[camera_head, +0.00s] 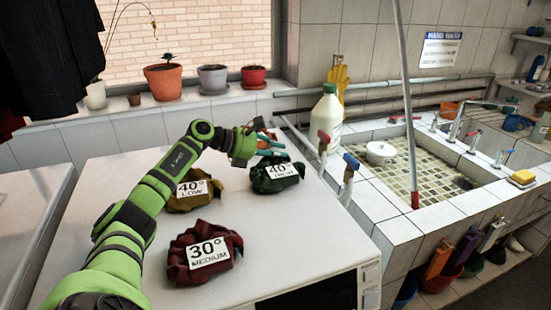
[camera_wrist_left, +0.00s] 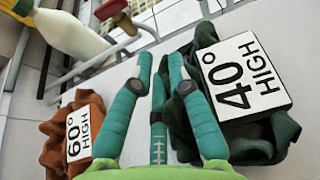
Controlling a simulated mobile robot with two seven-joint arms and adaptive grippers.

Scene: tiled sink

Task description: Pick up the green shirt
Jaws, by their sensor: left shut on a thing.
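The green shirt (camera_head: 277,176) is a dark crumpled bundle with a white "40° HIGH" label, on the white worktop in the head view. It fills the right side of the left wrist view (camera_wrist_left: 253,134). My left gripper (camera_head: 272,142) is at its upper left side, its arm reaching in from the left. In the left wrist view the teal fingers (camera_wrist_left: 161,58) are close together, with the right finger against the dark fabric. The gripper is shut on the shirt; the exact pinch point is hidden. My right gripper is not in view.
A yellow "40° LOW" bundle (camera_head: 190,202) and a red "30° MEDIUM" bundle (camera_head: 203,270) lie nearby. An orange "60° HIGH" bundle (camera_wrist_left: 62,158) lies left of the fingers. A white bottle (camera_head: 327,115) stands behind. A tiled sink (camera_head: 437,204) is at right.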

